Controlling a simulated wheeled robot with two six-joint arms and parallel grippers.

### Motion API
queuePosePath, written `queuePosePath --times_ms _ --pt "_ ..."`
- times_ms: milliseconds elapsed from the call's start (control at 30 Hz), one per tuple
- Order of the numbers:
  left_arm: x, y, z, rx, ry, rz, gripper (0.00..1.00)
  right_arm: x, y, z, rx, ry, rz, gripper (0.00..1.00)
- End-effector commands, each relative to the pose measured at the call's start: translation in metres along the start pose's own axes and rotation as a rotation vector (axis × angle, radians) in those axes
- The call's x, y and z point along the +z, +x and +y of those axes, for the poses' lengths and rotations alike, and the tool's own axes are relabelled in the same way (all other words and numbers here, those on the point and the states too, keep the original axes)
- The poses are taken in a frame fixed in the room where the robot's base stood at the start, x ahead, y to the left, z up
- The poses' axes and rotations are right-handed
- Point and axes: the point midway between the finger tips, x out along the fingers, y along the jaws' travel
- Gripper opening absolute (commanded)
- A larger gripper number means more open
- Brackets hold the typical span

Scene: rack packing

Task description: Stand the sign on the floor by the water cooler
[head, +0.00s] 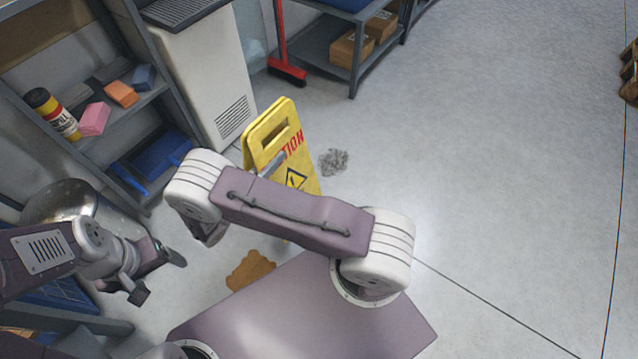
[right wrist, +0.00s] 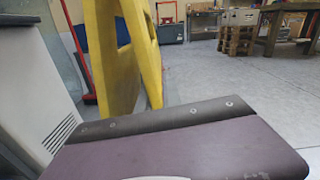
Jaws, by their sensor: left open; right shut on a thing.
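The yellow caution sign (head: 273,128) is upright, close to the right of the white water cooler (head: 208,75). Its lower part is mostly hidden behind my right arm, so I cannot tell whether its feet touch the floor. My right gripper (head: 271,161) is shut on the sign, largely hidden by my arm. In the right wrist view the sign's yellow panels (right wrist: 120,55) rise just beyond the gripper, slightly apart at the bottom, with the water cooler (right wrist: 32,85) at left. My left gripper (head: 160,275) is open and empty at the lower left.
A dark patch (head: 333,161) and a brown patch (head: 250,270) mark the floor. A shelf (head: 115,100) with a bottle and colored blocks stands left of the cooler. A metal bin (head: 75,205) is near my left arm. A red broom (head: 286,70) stands behind.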

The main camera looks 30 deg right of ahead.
Motion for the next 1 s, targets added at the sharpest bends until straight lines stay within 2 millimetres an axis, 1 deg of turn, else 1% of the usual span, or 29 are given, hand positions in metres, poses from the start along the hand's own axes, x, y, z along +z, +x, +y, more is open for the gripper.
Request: queuePosePath --times_ms 133,267,500,600,700,767,933,1000 --pt "0.001 0.010 0.000 0.000 0.000 0.000 0.78 -0.011 0.015 -0.002 -0.005 -0.001 -0.003 0.00" --pt "0.002 0.021 0.000 0.000 0.000 0.000 0.78 -0.025 0.034 -0.005 -0.005 -0.001 -0.003 0.00" --pt "0.005 0.048 -0.001 0.000 0.000 0.000 0.78 -0.056 0.080 -0.013 -0.007 -0.001 -0.003 0.00" --pt "0.006 0.057 -0.001 0.000 0.000 0.000 0.78 -0.066 0.097 -0.015 -0.007 0.000 -0.002 0.00" --pt "0.006 0.061 -0.001 0.000 0.000 0.000 0.78 -0.071 0.107 -0.017 -0.004 0.001 -0.002 0.00" --pt "0.006 0.062 -0.001 0.000 0.000 0.000 0.78 -0.072 0.111 -0.017 -0.003 0.001 -0.002 0.00" --pt "0.007 0.063 -0.001 0.000 0.000 0.000 0.78 -0.073 0.113 -0.018 -0.002 0.002 -0.002 0.00" --pt "0.007 0.069 -0.001 0.000 0.000 0.000 0.78 -0.081 0.113 -0.016 -0.002 0.001 -0.002 0.00"
